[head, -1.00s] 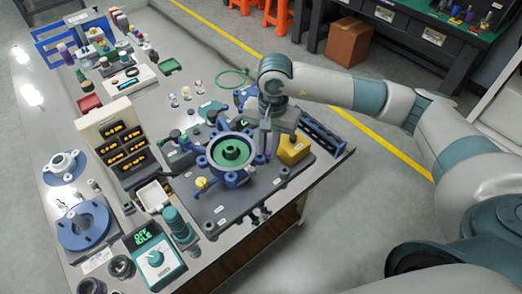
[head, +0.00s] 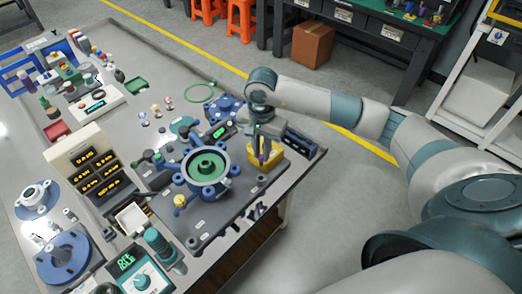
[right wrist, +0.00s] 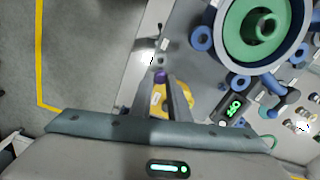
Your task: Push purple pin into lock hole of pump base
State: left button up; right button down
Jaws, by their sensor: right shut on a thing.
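The pump base is a blue round housing with a green inner ring (head: 207,167), standing on a dark plate. It also shows at the top right of the right wrist view (right wrist: 240,40). My right gripper (head: 262,158) points down over the yellow block, right of the pump base. It is shut on the purple pin (right wrist: 161,77), whose purple end shows between the fingertips (right wrist: 158,82). Most of the pin is hidden by the fingers. The pin is apart from the pump base. I cannot make out the lock hole. My left gripper is not in view.
The yellow block (right wrist: 181,100) is just below the right fingers, and a dark rack (head: 300,142) is beside it. A bin rack (head: 80,160) and a teal control box (head: 140,276) stand left of the plate. The table's right edge is near, with open floor beyond.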

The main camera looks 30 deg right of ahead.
aim_at(262, 165)
jog(key=shift+f+b, duration=0.6)
jog(key=shift+f, duration=1.45)
jog(key=shift+f, duration=0.15)
jog(key=shift+f+b, duration=1)
jog(key=shift+b, duration=0.15)
jog(key=shift+f+b, duration=0.25)
jog(key=shift+b, duration=0.1)
jog(key=shift+f+b, duration=0.3)
jog(key=shift+b, duration=0.1)
jog(key=shift+f, duration=0.2)
jog(key=shift+f+b, duration=0.2)
jog(key=shift+b, duration=0.3)
